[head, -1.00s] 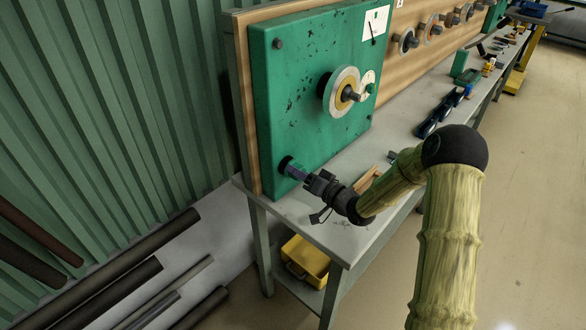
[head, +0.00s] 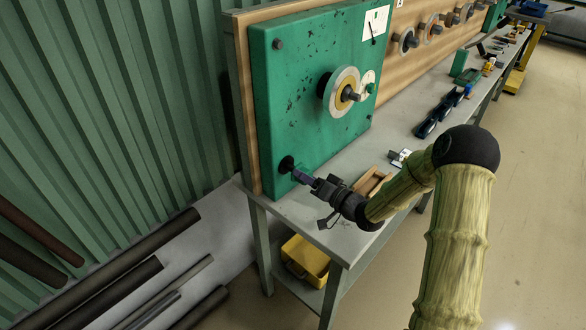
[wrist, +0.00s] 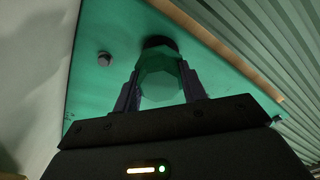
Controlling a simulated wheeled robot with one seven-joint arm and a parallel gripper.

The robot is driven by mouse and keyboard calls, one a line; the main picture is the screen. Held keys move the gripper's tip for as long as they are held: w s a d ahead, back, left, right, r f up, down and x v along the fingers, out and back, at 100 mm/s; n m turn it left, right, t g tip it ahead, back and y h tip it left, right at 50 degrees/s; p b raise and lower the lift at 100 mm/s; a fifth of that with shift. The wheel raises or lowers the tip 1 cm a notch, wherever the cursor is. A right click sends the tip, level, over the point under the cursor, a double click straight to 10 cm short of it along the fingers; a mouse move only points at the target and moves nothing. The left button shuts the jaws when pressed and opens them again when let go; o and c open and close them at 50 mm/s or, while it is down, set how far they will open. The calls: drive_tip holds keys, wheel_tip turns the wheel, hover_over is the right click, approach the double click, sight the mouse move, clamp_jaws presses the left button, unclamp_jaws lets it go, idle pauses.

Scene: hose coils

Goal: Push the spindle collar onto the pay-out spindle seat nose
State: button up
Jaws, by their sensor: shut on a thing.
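My gripper (head: 303,178) is in front of the lower left corner of the green panel. It is shut on the spindle collar (wrist: 161,82), a green faceted piece between the two dark purple fingers in the wrist view. The collar can hardly be told from the panel in the head view. The dark round seat nose (head: 287,164) is on the panel just beyond the fingertips. It also shows in the wrist view (wrist: 158,42), partly hidden behind the collar. I cannot tell whether collar and nose touch.
The green panel (head: 300,80) carries a reel hub with a crank (head: 345,92). A grey bench (head: 345,165) holds a wooden block (head: 372,182) and dark holders (head: 438,112). A yellow bin (head: 305,258) is below. Pipes lie on the floor to the left.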

drive_tip(key=v, duration=0.6)
drive_tip(key=shift+p, duration=0.3)
drive_tip(key=o, duration=0.4)
clamp_jaws()
drive_tip(key=shift+d, duration=0.1)
